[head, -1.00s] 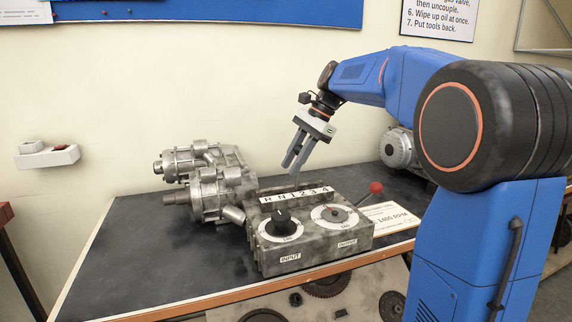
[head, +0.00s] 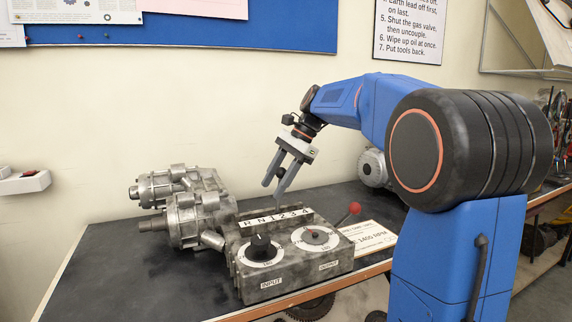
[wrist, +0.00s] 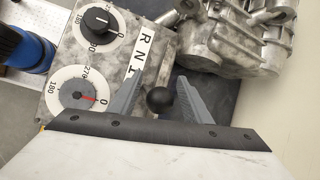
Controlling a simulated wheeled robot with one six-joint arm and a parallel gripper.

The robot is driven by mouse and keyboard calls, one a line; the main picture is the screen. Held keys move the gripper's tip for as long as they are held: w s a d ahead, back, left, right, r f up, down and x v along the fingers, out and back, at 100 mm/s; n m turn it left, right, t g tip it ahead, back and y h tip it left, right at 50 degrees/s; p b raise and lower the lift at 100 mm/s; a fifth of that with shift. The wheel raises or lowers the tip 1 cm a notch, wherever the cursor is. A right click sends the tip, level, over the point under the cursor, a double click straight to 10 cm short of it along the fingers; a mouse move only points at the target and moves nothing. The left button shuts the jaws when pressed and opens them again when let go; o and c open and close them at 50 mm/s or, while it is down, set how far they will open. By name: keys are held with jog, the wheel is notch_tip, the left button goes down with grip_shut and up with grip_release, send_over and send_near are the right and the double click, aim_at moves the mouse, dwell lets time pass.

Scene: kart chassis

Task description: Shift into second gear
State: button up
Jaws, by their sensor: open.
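The grey control box (head: 300,275) stands on the bench, with a gear plate (head: 277,215) marked R N 1 2 3 4 along its top back edge. In the wrist view a dark ball knob (wrist: 160,100) shows between the two fingers of my gripper (wrist: 159,77), with a gap visible on each side. The gear it stands at cannot be told; the left finger covers the plate beyond 1.
A black input dial (head: 261,246) and an output dial (head: 315,238) with a red pointer are on the box top. A red-knobbed lever (head: 354,208) is at its right, by a 1400 RPM card (head: 368,236). A metal gearbox (head: 190,208) stands close behind left. The bench's left is clear.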

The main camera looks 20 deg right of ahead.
jog(key=v, duration=1.6)
jog(key=shift+d+r, duration=0.25)
jog(key=shift+r, duration=0.1)
jog(key=shift+s, duration=0.2)
jog(key=s+a+f+n+t+h, duration=0.1)
jog(key=s+f+n, duration=0.4)
jog(key=s+f, duration=0.5)
jog(key=s+a+f+n+t+h, duration=0.1)
jog(key=s+a+f+n+h, duration=0.2)
jog(key=s+f, duration=0.7)
jog(key=s+a+f+n+t+h, duration=0.1)
jog(key=s+a+f+n, duration=0.4)
jog(key=s+f, duration=0.6)
notch_tip(320, 180, down, 4)
jog(key=shift+f+n+t+h, duration=0.1)
jog(key=shift+n+t+h, duration=0.25)
jog(key=shift+n, duration=0.85)
jog(key=shift+s+a, duration=0.1)
